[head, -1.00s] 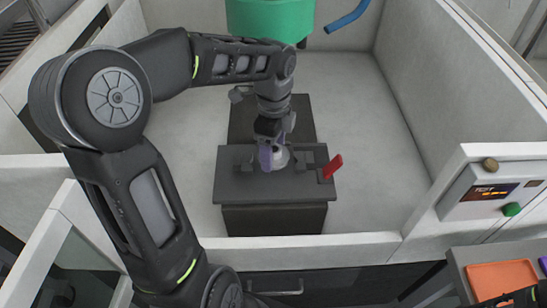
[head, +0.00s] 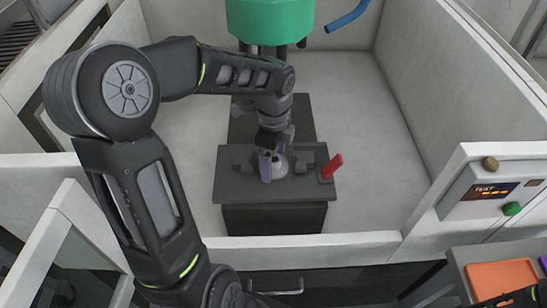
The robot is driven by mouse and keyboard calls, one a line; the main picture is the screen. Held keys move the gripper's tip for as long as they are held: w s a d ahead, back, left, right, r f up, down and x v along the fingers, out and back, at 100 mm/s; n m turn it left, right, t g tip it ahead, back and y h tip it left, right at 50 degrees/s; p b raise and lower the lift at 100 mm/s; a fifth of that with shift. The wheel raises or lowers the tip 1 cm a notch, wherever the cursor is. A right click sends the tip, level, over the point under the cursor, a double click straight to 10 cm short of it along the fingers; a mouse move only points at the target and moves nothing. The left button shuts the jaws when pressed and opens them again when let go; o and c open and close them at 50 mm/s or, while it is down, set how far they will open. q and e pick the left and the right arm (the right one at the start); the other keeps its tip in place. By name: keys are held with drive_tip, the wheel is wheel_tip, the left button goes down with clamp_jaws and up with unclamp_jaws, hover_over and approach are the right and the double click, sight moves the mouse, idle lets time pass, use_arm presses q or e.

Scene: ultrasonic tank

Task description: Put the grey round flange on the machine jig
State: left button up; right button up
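The machine jig (head: 230,187) is a dark block with small raised clamps on top and a red lever (head: 332,166) at its right. It stands inside the white-walled tank. My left gripper (head: 273,160) points down over the middle of the jig top, one purplish finger showing at its left. The grey round flange (head: 281,168) is at the fingers and appears gripped, just over or touching the jig top; I cannot tell which. The far finger is partly hidden. My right gripper is not in view; only a dark part of my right arm shows at the bottom right corner.
A green round machine head (head: 270,18) hangs above the back of the jig. A blue hose (head: 347,16) is beside it. A control panel (head: 490,192) with a green button is at right, above an orange tray (head: 502,276). The tank floor right of the jig is clear.

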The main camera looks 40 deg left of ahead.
sight(273, 160)
use_arm(q)
drive_tip(key=shift+o, duration=1.2)
drive_tip(key=shift+r, duration=0.1)
wheel_tip(273, 160, up, 12)
drive_tip(key=shift+r, duration=0.1)
drive_tip(key=shift+c, duration=0.4)
idle(0.7)
